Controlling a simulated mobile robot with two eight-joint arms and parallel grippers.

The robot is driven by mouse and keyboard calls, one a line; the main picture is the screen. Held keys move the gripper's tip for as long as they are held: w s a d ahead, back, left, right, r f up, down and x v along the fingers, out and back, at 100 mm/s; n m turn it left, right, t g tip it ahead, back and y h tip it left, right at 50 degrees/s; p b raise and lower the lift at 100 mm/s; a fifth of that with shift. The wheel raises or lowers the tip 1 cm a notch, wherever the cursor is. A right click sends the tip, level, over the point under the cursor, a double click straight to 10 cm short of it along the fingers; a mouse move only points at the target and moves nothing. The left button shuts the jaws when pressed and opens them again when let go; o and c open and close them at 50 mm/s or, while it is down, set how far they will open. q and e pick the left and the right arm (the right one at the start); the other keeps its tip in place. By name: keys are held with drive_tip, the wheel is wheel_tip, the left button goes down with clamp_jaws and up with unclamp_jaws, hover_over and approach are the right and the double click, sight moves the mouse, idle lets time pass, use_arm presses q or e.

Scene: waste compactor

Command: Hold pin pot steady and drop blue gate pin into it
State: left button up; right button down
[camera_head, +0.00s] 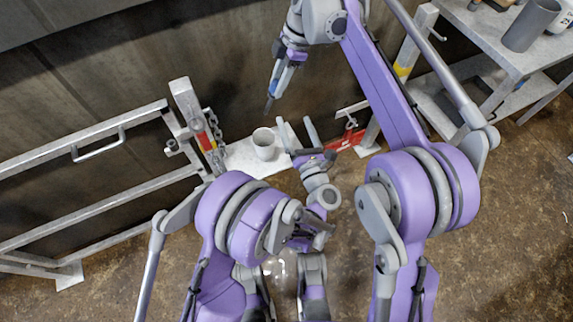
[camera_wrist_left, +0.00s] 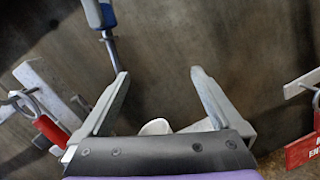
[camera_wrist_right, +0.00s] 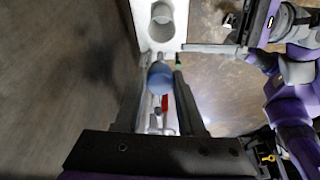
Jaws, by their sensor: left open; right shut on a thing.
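The pin pot (camera_head: 264,144) is a pale, open-topped cup standing upright on a white ledge (camera_head: 243,162). It shows at the top of the right wrist view (camera_wrist_right: 162,14) and, partly hidden by my gripper body, in the left wrist view (camera_wrist_left: 155,127). My left gripper (camera_head: 296,124) is open and empty, just right of the pot in the head view. My right gripper (camera_head: 284,72) is shut on the blue gate pin (camera_wrist_right: 160,76), held above the ledge with its thin dark end pointing down. The pin also shows in the left wrist view (camera_wrist_left: 100,14), apart from the pot.
A metal gate (camera_head: 90,145) with a chain (camera_head: 212,130) and a red-yellow post stands left of the ledge. A red sign (camera_head: 345,140) hangs to the right. A metal table (camera_head: 490,35) with a grey cylinder (camera_head: 530,25) is at upper right. A dark wall lies behind.

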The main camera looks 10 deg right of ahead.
use_arm(q)
drive_tip(key=s+a+f+n+g+y, duration=0.3)
drive_tip(key=s+f+n+y, duration=0.25)
drive_tip(key=f+n, duration=0.45)
drive_tip(key=m, duration=0.1)
approach(258, 133)
drive_tip(key=x, duration=0.6)
drive_tip(key=shift+w+a+r, duration=0.1)
drive_tip(key=shift+w, duration=0.25)
drive_tip(key=shift+c, duration=0.3)
drive_tip(key=c, duration=0.9)
drive_tip(key=shift+c, duration=0.2)
use_arm(e)
wheel_tip(258, 133, down, 16)
drive_tip(key=a, duration=0.1)
drive_tip(key=shift+s+a, duration=0.2)
drive_tip(key=shift+s, duration=0.2)
drive_tip(key=shift+r, duration=0.1)
